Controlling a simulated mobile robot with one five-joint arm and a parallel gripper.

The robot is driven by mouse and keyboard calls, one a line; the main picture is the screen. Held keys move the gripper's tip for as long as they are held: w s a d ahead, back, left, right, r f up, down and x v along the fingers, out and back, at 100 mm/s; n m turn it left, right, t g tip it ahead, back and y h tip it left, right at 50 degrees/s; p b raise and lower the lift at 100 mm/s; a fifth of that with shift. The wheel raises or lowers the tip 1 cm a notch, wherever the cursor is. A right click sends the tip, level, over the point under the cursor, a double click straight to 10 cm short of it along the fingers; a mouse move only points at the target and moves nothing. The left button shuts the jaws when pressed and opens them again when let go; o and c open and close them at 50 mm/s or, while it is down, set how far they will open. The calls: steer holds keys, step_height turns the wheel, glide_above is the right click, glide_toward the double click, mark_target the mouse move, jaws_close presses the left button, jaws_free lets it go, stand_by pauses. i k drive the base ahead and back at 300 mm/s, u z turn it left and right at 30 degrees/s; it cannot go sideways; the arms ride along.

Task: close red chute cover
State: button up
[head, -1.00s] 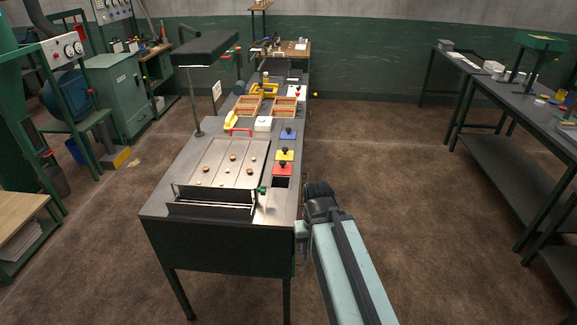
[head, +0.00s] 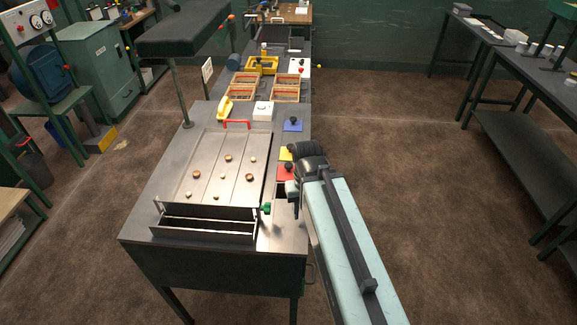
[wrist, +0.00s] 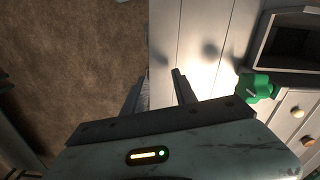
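The red chute cover (head: 284,173) is a flat red plate with a black knob, near the right edge of the bench. A dark opening (head: 281,189) shows just in front of it, so the cover sits behind the opening. My gripper (wrist: 158,88) has its two fingers apart with nothing between them; it is over the bench's right edge in the wrist view. In the head view the end of my arm is beside the red cover and hides part of that area. The red cover does not show in the wrist view.
The yellow cover (head: 285,154) and blue cover (head: 293,125) lie behind the red one. Floor right of the bench is clear.

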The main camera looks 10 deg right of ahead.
mark_target(285, 172)
steer(key=z, duration=0.05)
steer(key=k, duration=0.5)
steer(key=u, duration=2.75)
steer(key=k, duration=1.25)
steer(key=z, duration=1.3)
steer(key=i, duration=1.05)
steer(key=u, duration=0.05)
